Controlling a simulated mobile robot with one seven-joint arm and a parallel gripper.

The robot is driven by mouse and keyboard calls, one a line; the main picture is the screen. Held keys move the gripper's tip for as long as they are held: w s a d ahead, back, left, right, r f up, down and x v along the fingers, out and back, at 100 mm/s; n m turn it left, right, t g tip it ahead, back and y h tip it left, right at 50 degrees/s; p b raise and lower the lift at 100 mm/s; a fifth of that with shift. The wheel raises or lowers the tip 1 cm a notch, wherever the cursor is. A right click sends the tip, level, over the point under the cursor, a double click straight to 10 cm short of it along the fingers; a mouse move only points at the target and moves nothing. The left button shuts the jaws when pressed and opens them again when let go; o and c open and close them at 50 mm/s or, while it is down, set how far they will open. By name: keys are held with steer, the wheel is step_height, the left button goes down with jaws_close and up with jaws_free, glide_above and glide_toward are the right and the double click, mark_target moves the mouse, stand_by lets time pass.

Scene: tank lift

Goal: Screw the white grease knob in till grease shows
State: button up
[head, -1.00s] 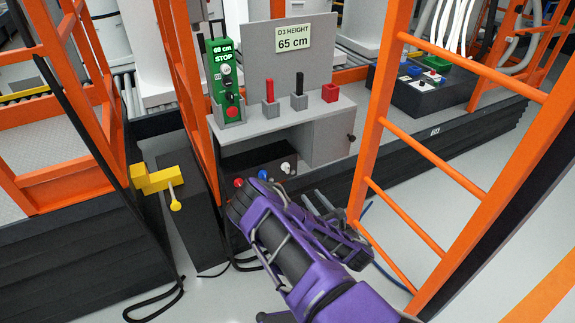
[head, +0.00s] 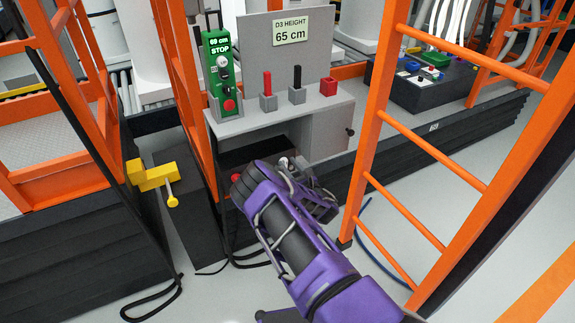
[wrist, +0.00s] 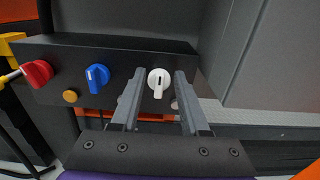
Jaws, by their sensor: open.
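The white knob (wrist: 158,84) is on a dark panel (wrist: 120,48) in the wrist view, with its grip bar pointing down. My gripper (wrist: 160,74) is open, with one finger on each side of the knob and small gaps visible. I cannot tell how deep the fingers reach around it. In the head view my gripper (head: 305,178) is at the panel under the grey bench, and my arm hides most of the knobs. A small pale spot (wrist: 174,105) below the knob is partly covered by the right finger. I see no clear grease.
A blue knob (wrist: 97,77), a red knob (wrist: 37,73) and an orange button (wrist: 70,97) sit left of the white knob. A grey cabinet (wrist: 280,55) stands close on the right. An orange ladder (head: 420,145) and a yellow handle (head: 150,177) flank the bench (head: 290,118).

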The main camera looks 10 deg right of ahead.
steer(key=shift+w+a, duration=0.2)
steer(key=shift+w, duration=0.45)
jaws_close()
steer(key=shift+s, duration=0.1)
